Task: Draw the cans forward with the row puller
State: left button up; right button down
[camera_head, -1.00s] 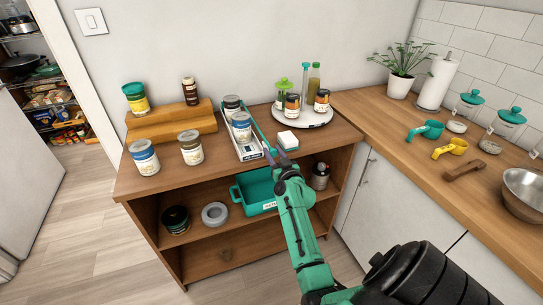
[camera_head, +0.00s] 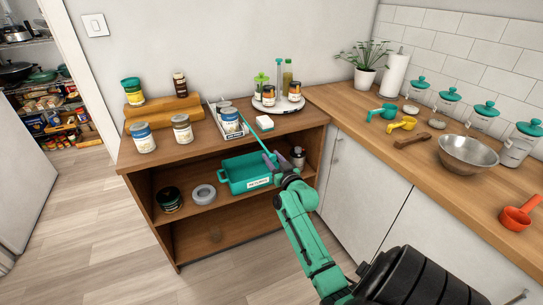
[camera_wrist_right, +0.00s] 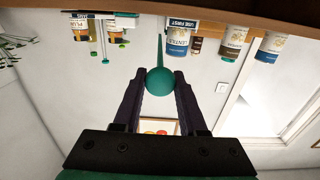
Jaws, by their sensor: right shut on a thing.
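My right gripper (camera_head: 276,168) is shut on the teal row puller (camera_head: 257,140), in front of the wooden shelf's top. The puller's thin rod points up and back, past the right side of the white tray (camera_head: 212,118). In the right wrist view its rounded teal end (camera_wrist_right: 159,81) sits between the fingers. A blue-and-white can (camera_head: 231,122) stands at the tray's front end, and another can (camera_head: 223,104) shows behind it. The front can (camera_wrist_right: 178,42) also shows beside the "USE FIRST" label (camera_wrist_right: 183,23) in the wrist view. The rod's tip appears clear of the cans. My left gripper is out of view.
Two cans, one blue-labelled (camera_head: 143,138) and one tan (camera_head: 183,129), stand left of the tray. A teal bin (camera_head: 237,181) is on the shelf below.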

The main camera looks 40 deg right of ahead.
jog(key=shift+s+a, duration=0.1)
jog(key=shift+s, duration=0.2)
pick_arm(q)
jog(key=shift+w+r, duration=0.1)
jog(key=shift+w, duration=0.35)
pick_arm(e)
jog(key=shift+c, duration=2.4)
grip_release()
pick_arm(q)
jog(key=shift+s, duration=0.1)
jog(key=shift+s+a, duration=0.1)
pick_arm(e)
jog(key=shift+s+a, duration=0.1)
jog(key=shift+s, duration=0.2)
pick_arm(q)
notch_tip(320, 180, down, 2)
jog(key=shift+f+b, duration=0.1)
jog(key=shift+b, duration=0.95)
pick_arm(e)
jog(key=v, duration=1.4)
